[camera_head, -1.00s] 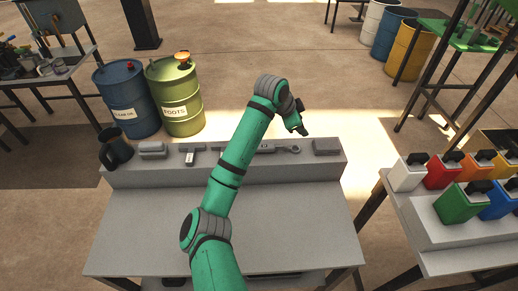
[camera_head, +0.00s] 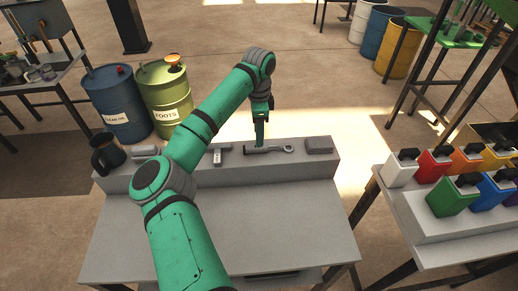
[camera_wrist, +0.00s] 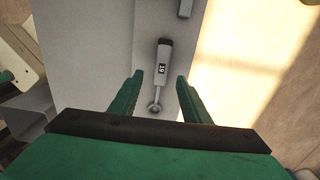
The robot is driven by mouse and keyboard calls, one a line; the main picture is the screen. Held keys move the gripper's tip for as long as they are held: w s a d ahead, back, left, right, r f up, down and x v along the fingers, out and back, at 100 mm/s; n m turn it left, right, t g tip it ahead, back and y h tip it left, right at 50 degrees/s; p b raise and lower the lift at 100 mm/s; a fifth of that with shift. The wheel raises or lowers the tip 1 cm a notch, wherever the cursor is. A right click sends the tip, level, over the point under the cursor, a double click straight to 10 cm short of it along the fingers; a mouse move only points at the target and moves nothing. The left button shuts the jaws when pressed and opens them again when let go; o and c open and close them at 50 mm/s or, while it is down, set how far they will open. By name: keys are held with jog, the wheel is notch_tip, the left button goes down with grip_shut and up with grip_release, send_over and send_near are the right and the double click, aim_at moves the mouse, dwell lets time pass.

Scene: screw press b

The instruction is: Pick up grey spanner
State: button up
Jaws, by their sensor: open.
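The grey spanner (camera_head: 274,150) lies on the raised grey ledge at the back of the workbench, its ring end to the right. In the wrist view, the spanner (camera_wrist: 163,60) shows a thick handle with a dark end and a small label, and a thin shaft ending in a ring. My gripper (camera_head: 260,142) points down over the spanner's left part in the head view and hides some of it. In the wrist view, my gripper (camera_wrist: 160,76) is open and empty. The shaft and ring appear between its two green fingers; whether the fingers reach its height is unclear.
On the ledge (camera_head: 200,179) stand a dark mug (camera_head: 106,155), a grey block (camera_head: 147,152), a small grey tool (camera_head: 218,155) and another grey block (camera_head: 319,145). Barrels stand behind on the left. Coloured bins (camera_head: 453,198) stand on a right-hand table. The lower benchtop (camera_head: 290,220) is clear.

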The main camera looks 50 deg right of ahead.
aim_at(268, 149)
jog(key=shift+d+f, duration=0.15)
jog(key=shift+f, duration=3.15)
grip_shut()
